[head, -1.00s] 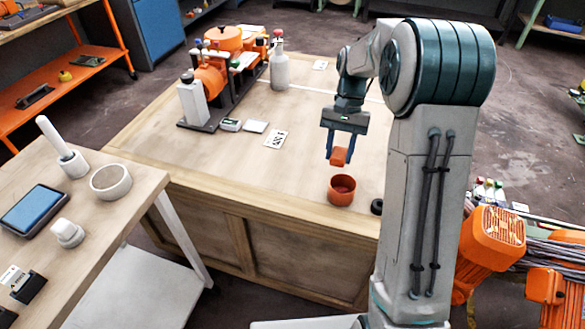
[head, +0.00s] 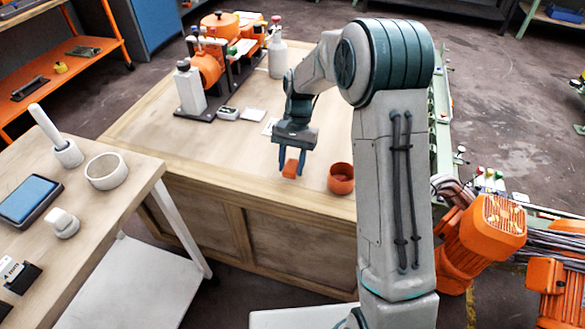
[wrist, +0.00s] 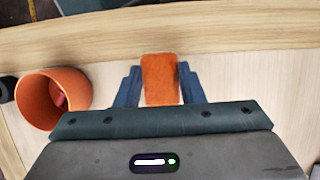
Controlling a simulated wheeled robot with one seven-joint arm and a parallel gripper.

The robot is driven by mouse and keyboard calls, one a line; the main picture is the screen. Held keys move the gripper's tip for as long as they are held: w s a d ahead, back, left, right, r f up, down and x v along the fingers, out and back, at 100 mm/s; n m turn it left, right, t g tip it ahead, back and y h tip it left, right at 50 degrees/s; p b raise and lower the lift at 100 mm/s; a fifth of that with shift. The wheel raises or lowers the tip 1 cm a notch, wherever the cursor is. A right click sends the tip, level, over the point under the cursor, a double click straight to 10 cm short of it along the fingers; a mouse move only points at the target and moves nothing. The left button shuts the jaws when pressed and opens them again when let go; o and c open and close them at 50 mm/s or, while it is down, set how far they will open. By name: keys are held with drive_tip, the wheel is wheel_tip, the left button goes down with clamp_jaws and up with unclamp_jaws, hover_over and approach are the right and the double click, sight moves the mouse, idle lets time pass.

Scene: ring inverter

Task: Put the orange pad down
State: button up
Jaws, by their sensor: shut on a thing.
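The orange pad (head: 290,169) is a small block between the fingers of my gripper (head: 291,163). My gripper is shut on it over the front part of the wooden bench (head: 225,140). In the wrist view the pad (wrist: 160,78) stands out between the two blue fingers (wrist: 160,90). Whether its underside touches the bench top is hard to tell; it appears held above it. An orange cup (head: 341,178) stands on the bench just right of my gripper, apart from the pad. The cup shows at the left in the wrist view (wrist: 38,104), with something reddish inside.
A side table (head: 110,205) holds a white bowl (head: 106,170) and a tablet (head: 28,200). The bench's front left is clear.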

drive_tip(key=shift+f, duration=0.95)
drive_tip(key=shift+f, duration=0.1)
drive_tip(key=o, duration=0.9)
drive_tip(key=p+v, duration=0.2)
drive_tip(key=v, duration=1)
drive_tip(key=s+d+r+n+t+h, duration=0.1)
drive_tip(key=s+d+r+t, duration=0.15)
drive_tip(key=s, duration=0.35)
drive_tip(key=s+d+r+n+t, duration=0.1)
drive_tip(key=s+d+r, duration=0.1)
drive_tip(key=s+r, duration=0.25)
drive_tip(key=s+d+t, duration=0.1)
drive_tip(key=s, duration=0.4)
drive_tip(key=s+d+f+n, duration=0.1)
drive_tip(key=s+d, duration=0.1)
drive_tip(key=s, duration=0.3)
drive_tip(key=s+d+f+n+t, duration=0.1)
drive_tip(key=s, duration=0.4)
drive_tip(key=shift+s+d+t, duration=0.2)
drive_tip(key=shift+s+t, duration=0.1)
drive_tip(key=shift+t, duration=0.05)
